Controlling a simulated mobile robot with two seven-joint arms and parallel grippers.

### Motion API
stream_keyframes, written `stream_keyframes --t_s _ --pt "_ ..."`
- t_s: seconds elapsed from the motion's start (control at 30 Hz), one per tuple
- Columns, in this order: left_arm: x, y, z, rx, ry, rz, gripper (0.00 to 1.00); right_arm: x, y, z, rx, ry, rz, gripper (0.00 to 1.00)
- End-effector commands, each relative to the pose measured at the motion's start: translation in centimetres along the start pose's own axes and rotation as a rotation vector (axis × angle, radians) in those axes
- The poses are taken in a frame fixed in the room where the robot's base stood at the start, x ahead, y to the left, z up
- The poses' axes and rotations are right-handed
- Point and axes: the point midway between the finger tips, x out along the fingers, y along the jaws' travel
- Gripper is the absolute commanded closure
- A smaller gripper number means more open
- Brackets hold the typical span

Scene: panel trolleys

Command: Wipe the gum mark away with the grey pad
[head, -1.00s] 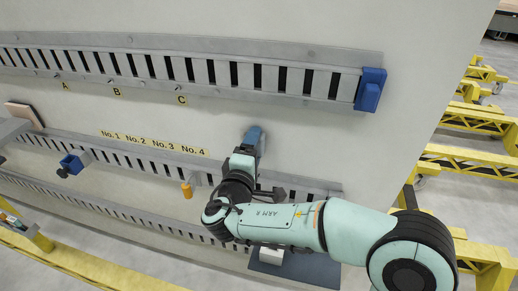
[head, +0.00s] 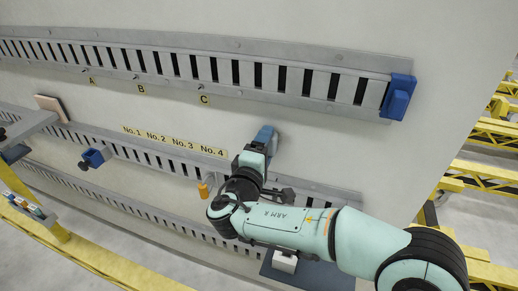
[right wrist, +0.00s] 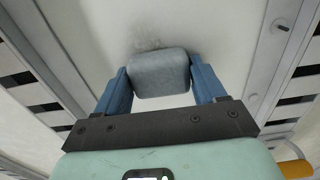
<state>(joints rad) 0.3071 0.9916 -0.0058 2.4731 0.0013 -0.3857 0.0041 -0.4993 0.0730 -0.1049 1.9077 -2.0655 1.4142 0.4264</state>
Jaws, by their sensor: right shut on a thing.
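My right gripper (head: 266,140) is against the pale panel, right of the No. 4 label, below the upper slotted rail. In the right wrist view its blue fingers (right wrist: 161,86) are shut on the grey pad (right wrist: 160,74), one at each side. The gum mark (right wrist: 147,46) shows there as a faint dark smudge on the panel, at the pad's far edge. Part of it may be hidden under the pad. In the head view, my arm and gripper hide the pad and mark. My left gripper is not in view.
Slotted rails (head: 232,72) run above and below. A blue end block (head: 397,97) caps the upper rail's right end. An orange-ended peg (head: 204,190) and a blue holder (head: 95,157) stick out near the lower rail. Yellow trolley frames (head: 480,170) stand at right.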

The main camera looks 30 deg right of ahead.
Motion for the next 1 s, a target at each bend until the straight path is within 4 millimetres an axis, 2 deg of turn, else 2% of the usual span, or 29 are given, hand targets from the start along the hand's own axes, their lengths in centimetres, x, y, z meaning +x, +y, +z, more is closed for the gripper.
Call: stream_keyframes --t_s 0.2,0.47,0.8,1.0 --pt "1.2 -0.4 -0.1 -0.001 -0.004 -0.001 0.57 -0.1 -0.2 1.9 0.001 -0.001 0.000 0.54" --pt "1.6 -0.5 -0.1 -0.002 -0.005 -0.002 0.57 -0.1 -0.1 2.8 0.002 -0.001 0.000 0.54" --pt "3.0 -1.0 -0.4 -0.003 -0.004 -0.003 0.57 0.1 -0.2 5.7 0.001 -0.002 0.000 0.54" --pt "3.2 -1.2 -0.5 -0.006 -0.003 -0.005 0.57 0.2 -0.2 6.3 0.000 -0.001 0.000 0.54"
